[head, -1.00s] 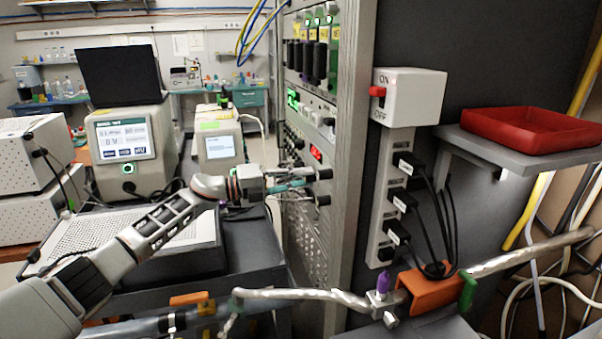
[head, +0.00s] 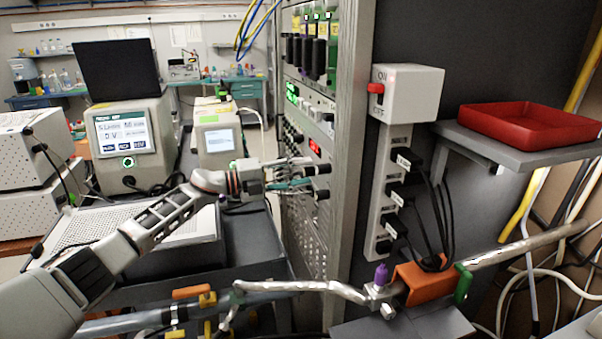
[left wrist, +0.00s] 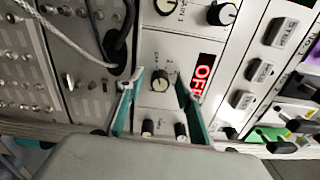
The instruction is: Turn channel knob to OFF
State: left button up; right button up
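The channel knob (left wrist: 161,82), black with a pale cap, sits on a white panel beside a red lit display (left wrist: 202,78) that seems to read OFF. The display also shows small on the rack in the head view (head: 315,146). My left gripper (head: 317,181) is at the rack front, its fingertips close to the panel. In the left wrist view my left gripper (left wrist: 160,92) is open, one teal-edged finger on each side of the knob, with gaps visible. Whether the fingertips touch the panel is unclear. My right gripper is not in view.
Two smaller knobs (left wrist: 164,129) lie between the fingers, near the gripper body. A dark cable (left wrist: 120,45) enters the panel close to the left finger. In the head view, a power strip (head: 387,205) and a red tray (head: 528,124) are right of the rack.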

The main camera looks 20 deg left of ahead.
pick_arm(q)
jog(key=v, duration=1.2)
dwell(0.5)
